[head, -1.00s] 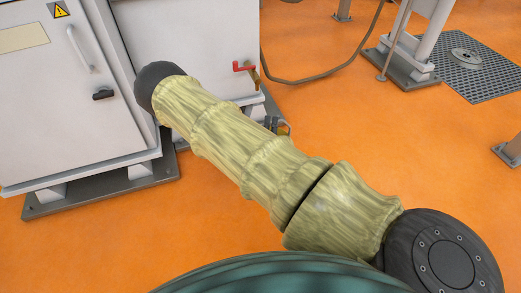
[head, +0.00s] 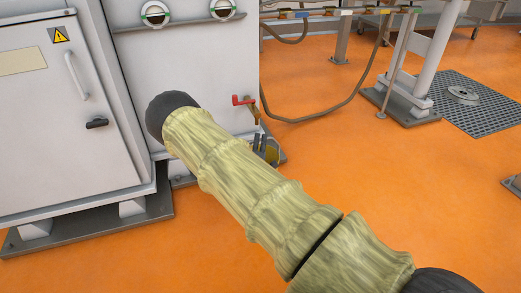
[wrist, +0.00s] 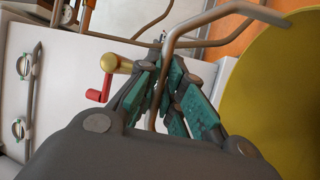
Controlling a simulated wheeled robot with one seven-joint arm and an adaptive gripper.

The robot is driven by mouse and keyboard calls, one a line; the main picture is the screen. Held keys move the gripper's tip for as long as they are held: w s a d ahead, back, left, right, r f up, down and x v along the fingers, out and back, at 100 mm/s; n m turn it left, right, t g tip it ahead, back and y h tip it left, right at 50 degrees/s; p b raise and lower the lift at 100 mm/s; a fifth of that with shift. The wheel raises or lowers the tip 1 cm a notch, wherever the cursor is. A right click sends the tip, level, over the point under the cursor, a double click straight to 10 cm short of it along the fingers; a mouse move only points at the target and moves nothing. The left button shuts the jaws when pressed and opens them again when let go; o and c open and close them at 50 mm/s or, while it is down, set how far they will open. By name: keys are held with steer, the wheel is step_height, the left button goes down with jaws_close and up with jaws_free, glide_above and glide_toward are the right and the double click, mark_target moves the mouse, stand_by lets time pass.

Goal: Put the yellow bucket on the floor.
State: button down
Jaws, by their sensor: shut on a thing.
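The yellow bucket (wrist: 285,95) fills the right side of the wrist view, cut off by the picture's edge. A bent metal rod (wrist: 205,22), apparently its handle, runs between my gripper's green-padded fingers. My gripper (wrist: 168,72) is shut on this handle, with the bucket hanging beside it. The orange floor (head: 400,190) is visible around the arm.
A white cabinet (head: 70,150) on a dark plinth stands at left, next to a white machine housing with a red-handled valve (head: 243,100). A hose (head: 310,118) loops behind. A metal post and floor grate (head: 480,105) are at right. Open floor lies front right.

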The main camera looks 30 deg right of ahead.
steer(key=shift+w+d+f+b, duration=0.2)
steer(key=shift+w+f+b, duration=0.1)
steer(key=shift+f+b, duration=0.3)
steer(key=shift+w+d+f+b, duration=0.15)
steer(key=shift+w+f+b, duration=0.15)
steer(key=shift+f+b, duration=0.3)
steer(key=shift+w+d+f+b, duration=0.2)
steer(key=shift+w+f+b, duration=0.1)
steer(key=shift+f+b, duration=0.3)
steer(key=shift+f, duration=0.3)
steer(key=c, duration=1.5)
jaws_free()
steer(key=shift+c, duration=0.2)
steer(key=shift+r, duration=0.1)
